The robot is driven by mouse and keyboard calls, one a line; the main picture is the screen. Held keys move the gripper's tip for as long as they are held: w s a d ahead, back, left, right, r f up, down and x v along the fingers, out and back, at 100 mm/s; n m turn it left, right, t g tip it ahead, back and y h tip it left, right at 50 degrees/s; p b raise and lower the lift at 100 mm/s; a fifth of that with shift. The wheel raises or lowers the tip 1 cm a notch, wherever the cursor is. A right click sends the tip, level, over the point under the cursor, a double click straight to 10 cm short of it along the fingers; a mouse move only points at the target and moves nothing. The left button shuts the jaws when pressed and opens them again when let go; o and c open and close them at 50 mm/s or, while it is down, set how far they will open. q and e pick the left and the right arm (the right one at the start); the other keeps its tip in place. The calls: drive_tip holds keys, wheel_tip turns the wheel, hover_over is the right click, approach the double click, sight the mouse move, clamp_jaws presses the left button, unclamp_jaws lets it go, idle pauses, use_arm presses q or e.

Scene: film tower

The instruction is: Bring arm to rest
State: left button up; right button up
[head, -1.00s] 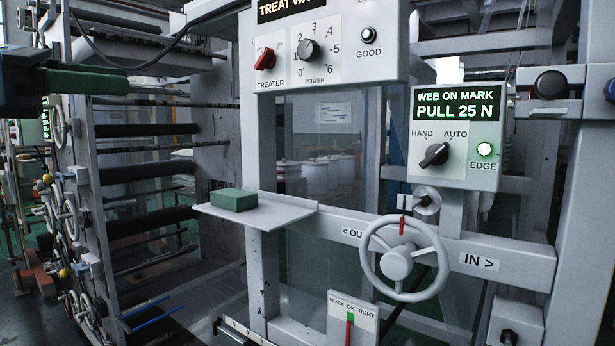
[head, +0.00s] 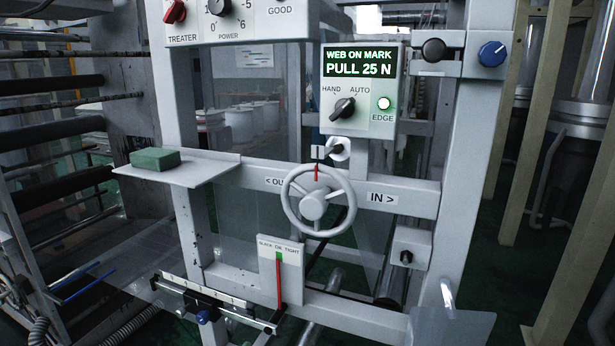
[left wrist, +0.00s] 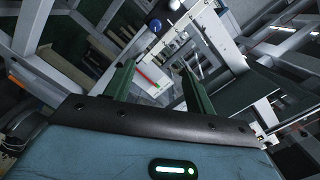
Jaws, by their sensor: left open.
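My left gripper (left wrist: 157,70) shows in the left wrist view with its two green fingers spread apart. Nothing is between them. Beyond the fingertips, a white plate with a red pointer (left wrist: 147,77) shows at a distance, and a blue knob (left wrist: 174,5) is at the top edge. Neither arm shows in the head view now. My right gripper is in no view.
A grey machine frame carries a handwheel (head: 314,199), a lit panel reading PULL 25 N (head: 360,88) and a slack gauge (head: 279,255). A small shelf (head: 205,168) juts out with a green block (head: 155,159) on it. Rollers stand at left, posts at right.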

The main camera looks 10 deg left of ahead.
use_arm(q)
drive_tip(key=s+d+f+n+g, duration=0.2)
drive_tip(key=s+d+f+n, duration=0.2)
drive_tip(key=s, duration=0.4)
drive_tip(key=s+d+f+n+g+y+p, duration=0.1)
drive_tip(key=s+d+f+n+g, duration=0.2)
drive_tip(key=s+d+f, duration=0.4)
drive_tip(key=s+d+f+n+g, duration=0.2)
drive_tip(key=s+d+f+n, duration=0.3)
drive_tip(key=s+f, duration=0.4)
drive_tip(key=shift+s+d+g+y, duration=0.35)
drive_tip(key=shift+s+g+y, duration=0.05)
drive_tip(key=shift+s, duration=0.35)
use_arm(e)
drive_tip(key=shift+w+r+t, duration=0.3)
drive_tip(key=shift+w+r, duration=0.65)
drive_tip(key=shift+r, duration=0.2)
